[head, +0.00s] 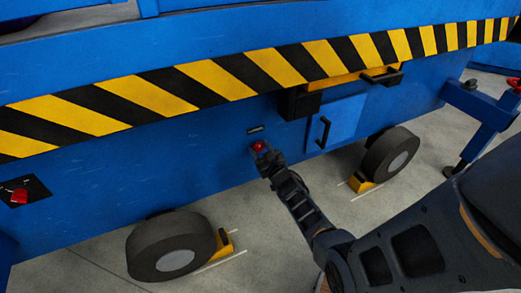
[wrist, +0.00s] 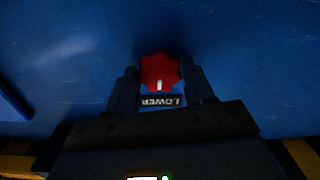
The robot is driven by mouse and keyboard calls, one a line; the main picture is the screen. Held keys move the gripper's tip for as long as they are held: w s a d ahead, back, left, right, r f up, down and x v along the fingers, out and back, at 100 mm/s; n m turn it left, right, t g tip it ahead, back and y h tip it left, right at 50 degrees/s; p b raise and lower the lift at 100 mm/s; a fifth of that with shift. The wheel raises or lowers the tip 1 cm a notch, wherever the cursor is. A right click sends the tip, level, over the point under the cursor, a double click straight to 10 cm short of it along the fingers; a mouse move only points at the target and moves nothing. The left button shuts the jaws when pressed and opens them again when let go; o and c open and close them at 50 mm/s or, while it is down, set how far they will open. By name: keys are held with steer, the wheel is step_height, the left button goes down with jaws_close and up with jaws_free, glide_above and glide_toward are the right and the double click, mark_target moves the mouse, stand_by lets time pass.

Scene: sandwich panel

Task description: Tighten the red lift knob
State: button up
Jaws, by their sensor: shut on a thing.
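The red knob (head: 258,146) sits on the blue side panel of the machine, under a small label plate. In the wrist view the red knob (wrist: 159,70) is lobed, with a white mark at its lower edge, and a label reading "LOWER" (wrist: 160,101) appears upside down below it. My gripper (head: 264,154) reaches the knob from the front. In the wrist view the fingers of my gripper (wrist: 159,76) stand on either side of the knob, shut on it. The knob's shaft is hidden.
A blue door with a black handle (head: 323,132) and a black box (head: 299,103) are to the right of the knob. A red switch (head: 19,196) is at far left. Chocked wheels (head: 172,246) stand below on the concrete floor.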

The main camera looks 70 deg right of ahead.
steer(key=shift+f, duration=0.1)
steer(key=o, duration=1)
steer(key=shift+s+a, duration=0.1)
steer(key=p+v, duration=0.1)
steer(key=v, duration=0.6)
steer(key=shift+s+a, duration=0.15)
steer(key=shift+s, duration=0.05)
